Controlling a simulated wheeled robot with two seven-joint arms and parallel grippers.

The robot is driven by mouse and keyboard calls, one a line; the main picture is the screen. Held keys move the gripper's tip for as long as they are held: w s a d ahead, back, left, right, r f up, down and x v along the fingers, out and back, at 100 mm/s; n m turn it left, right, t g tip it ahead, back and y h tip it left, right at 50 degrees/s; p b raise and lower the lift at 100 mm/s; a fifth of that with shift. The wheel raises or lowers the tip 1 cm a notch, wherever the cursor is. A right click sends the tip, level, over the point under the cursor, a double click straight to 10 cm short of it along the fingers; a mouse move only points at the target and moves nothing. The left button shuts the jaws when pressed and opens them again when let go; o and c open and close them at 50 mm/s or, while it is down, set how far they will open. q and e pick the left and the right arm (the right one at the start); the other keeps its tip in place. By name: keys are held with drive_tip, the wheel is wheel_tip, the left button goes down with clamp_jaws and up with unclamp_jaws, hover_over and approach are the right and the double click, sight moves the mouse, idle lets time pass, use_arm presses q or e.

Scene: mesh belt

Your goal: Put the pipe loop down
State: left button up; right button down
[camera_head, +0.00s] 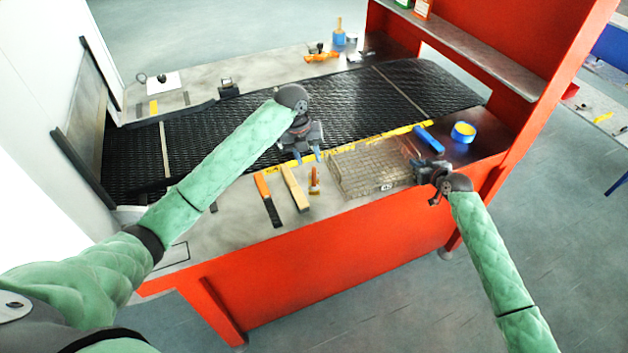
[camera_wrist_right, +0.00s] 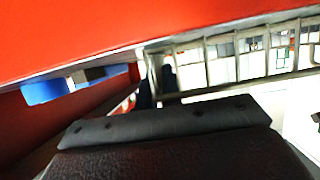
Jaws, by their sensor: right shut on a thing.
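A pale wire-mesh basket (camera_head: 372,168) sits at the table's front edge, right of centre. My right gripper (camera_head: 418,172) is at its right end. In the right wrist view, its dark fingers (camera_wrist_right: 158,88) are around the end of the basket's wire frame (camera_wrist_right: 215,92); the exact contact is small and blurred. I cannot make out a separate pipe loop in either view.
An orange-handled tool (camera_head: 267,200), a wooden block (camera_head: 295,188) and a small orange-and-white bottle (camera_head: 314,181) lie or stand left of the basket. A blue bar (camera_head: 427,140) and a blue-and-yellow ring (camera_head: 463,132) are behind my right gripper. The black mesh belt (camera_head: 350,100) is largely clear.

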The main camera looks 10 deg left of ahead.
sight(313, 168)
use_arm(q)
drive_tip(key=shift+w+d+f, duration=0.1)
drive_tip(key=shift+d+f, duration=0.2)
drive_tip(key=shift+f, duration=0.75)
drive_tip(key=shift+w+d+f, duration=0.1)
drive_tip(key=shift+d+f, duration=0.15)
drive_tip(key=shift+f, duration=0.8)
drive_tip(key=shift+d+f, duration=0.3)
drive_tip(key=shift+f, duration=0.75)
clamp_jaws()
